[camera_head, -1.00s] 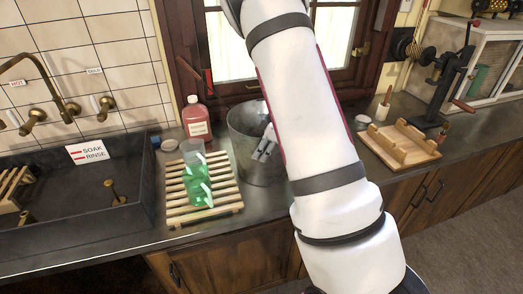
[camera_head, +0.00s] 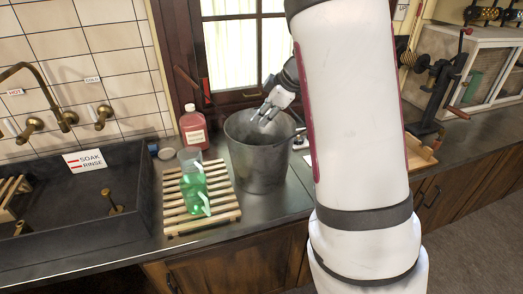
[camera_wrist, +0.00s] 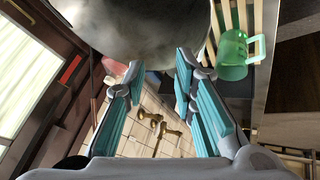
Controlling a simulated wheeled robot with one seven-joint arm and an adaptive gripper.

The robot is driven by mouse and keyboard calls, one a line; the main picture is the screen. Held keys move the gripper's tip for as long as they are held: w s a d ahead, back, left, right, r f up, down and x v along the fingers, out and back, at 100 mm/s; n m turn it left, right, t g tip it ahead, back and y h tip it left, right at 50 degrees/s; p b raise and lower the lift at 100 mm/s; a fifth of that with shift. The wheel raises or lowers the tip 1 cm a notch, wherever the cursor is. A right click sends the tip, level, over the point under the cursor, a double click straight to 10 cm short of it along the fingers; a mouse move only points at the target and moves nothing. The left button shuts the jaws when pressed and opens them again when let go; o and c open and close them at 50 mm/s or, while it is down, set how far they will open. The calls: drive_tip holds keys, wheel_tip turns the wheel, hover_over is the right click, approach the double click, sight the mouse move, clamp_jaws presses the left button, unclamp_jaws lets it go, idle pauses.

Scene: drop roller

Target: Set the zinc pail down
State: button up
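The zinc pail (camera_head: 258,165) stands upright on the dark counter, just right of the wooden slatted rack. Its open mouth shows and looks empty in the part I can see. My gripper (camera_head: 266,114) is at the pail's back rim, its fingertips overlapping the mouth in the head view. In the wrist view, the pail's grey side (camera_wrist: 140,35) fills the top, beyond my gripper (camera_wrist: 160,68). The teal-padded fingers are spread with nothing between them. I cannot tell whether a fingertip touches the rim.
A green jug (camera_head: 194,185) sits on the slatted rack (camera_head: 228,208). A red bottle (camera_head: 194,130) stands behind it, and the sink (camera_head: 80,225) lies left. A wooden stand (camera_head: 421,152) is partly hidden by my arm. The window is close behind.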

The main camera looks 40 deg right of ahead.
drive_tip(key=w+r+m+t+h, duration=0.2)
drive_tip(key=w+r+t, duration=0.15)
drive_tip(key=r, duration=0.65)
drive_tip(key=s+a+r+m+t+h, duration=0.2)
drive_tip(key=s+r+m+h, duration=0.3)
drive_tip(key=r, duration=0.3)
drive_tip(key=s+a+f+m+g+y, duration=0.1)
drive_tip(key=s+a+f+g+y, duration=0.1)
drive_tip(key=s+a, duration=0.7)
drive_tip(key=s+a+f+m+g+y, duration=0.2)
drive_tip(key=s+a, duration=0.8)
drive_tip(key=s, duration=0.7)
wheel_tip(320, 180, down, 3)
drive_tip(key=shift+s+r+g+y, duration=0.1)
drive_tip(key=shift+s+g+y, duration=0.3)
drive_tip(key=shift+g, duration=0.85)
